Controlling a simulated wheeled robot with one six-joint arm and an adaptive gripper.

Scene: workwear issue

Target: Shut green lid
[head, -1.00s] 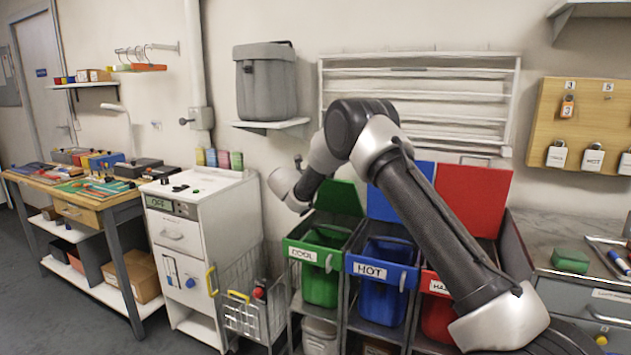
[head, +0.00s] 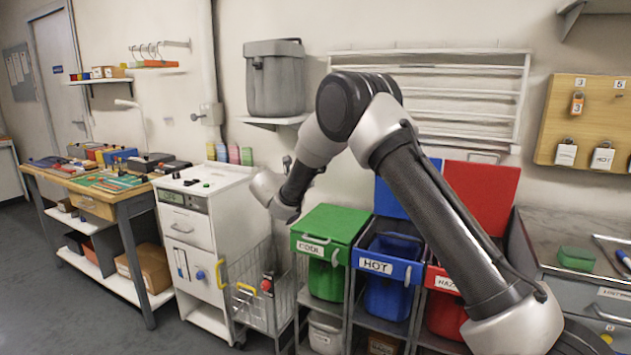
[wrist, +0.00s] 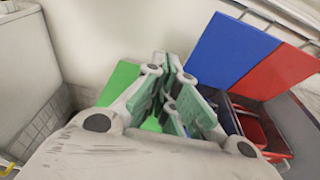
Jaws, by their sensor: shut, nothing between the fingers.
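The green lid (head: 330,222) lies flat over the top of the green COOL bin (head: 325,275) in the head view, covering its opening. In the wrist view part of the green lid (wrist: 120,82) shows just left of my gripper (wrist: 172,68). My gripper is shut, with its green-padded fingers together and nothing between them. It appears close to the lid, but I cannot tell whether it touches.
The blue HOT bin (head: 388,290) and a red bin (head: 445,312) stand to the right, their blue lid (wrist: 230,50) and red lid (wrist: 282,72) raised. A wire basket (head: 255,300) and white cabinet (head: 205,240) stand to the left. A grey container (head: 275,85) sits on a wall shelf.

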